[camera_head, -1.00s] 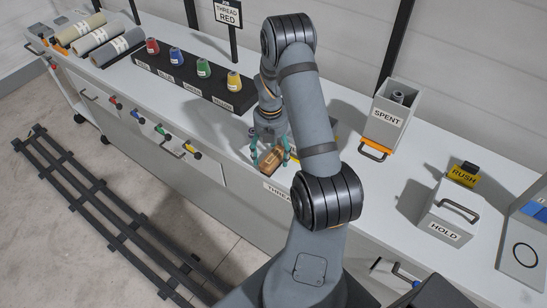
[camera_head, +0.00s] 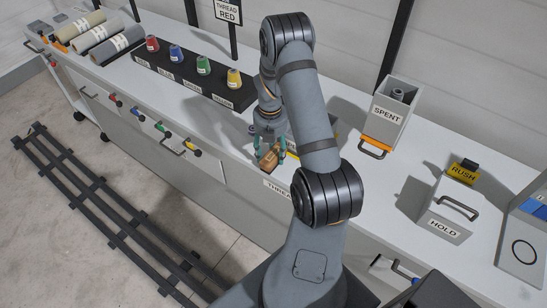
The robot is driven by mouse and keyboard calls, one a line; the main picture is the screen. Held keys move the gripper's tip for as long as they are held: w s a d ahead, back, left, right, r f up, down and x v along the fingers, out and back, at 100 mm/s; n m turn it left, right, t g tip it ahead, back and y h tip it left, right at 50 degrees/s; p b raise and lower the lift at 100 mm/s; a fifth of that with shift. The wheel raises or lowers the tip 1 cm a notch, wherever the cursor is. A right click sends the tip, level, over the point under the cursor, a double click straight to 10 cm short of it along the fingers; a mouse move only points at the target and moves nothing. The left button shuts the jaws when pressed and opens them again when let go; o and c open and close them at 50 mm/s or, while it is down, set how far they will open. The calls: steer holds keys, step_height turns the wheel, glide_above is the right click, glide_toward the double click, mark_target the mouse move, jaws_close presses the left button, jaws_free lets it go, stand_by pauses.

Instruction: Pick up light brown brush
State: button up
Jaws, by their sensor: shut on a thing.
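The light brown brush (camera_head: 271,160) is a small tan block near the front edge of the white counter. My gripper (camera_head: 270,155) points down over it and is shut on it, with a green-tipped finger on either side. My arm hides part of the counter behind and to the right of the brush. I cannot tell whether the brush touches the counter.
A black rack (camera_head: 190,76) with red, blue, green and yellow spools stands to the left. A grey SPENT bin (camera_head: 386,120) and a HOLD box (camera_head: 446,210) stand to the right. Colored handles (camera_head: 160,127) stick out along the counter front.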

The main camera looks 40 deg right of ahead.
mark_target(273, 152)
steer(key=c, duration=0.4)
steer(key=shift+c, duration=0.2)
steer(key=shift+r, duration=0.15)
steer(key=shift+w+r+b, duration=0.1)
steer(key=shift+r+b, duration=0.2)
steer(key=r, duration=0.1)
steer(key=r+b, duration=0.1)
steer(key=s+r, duration=0.1)
steer(key=shift+d+r+b, duration=0.2)
steer(key=shift+d+b, duration=0.05)
steer(key=shift+b, duration=0.1)
steer(key=s+d+r+b, duration=0.2)
steer(key=s+d+r, duration=0.2)
steer(key=s, duration=0.6)
step_height(273, 152, up, 3)
steer(key=shift+f, duration=0.15)
steer(key=shift+d, duration=0.1)
steer(key=o, duration=0.7)
steer(key=c, duration=0.4)
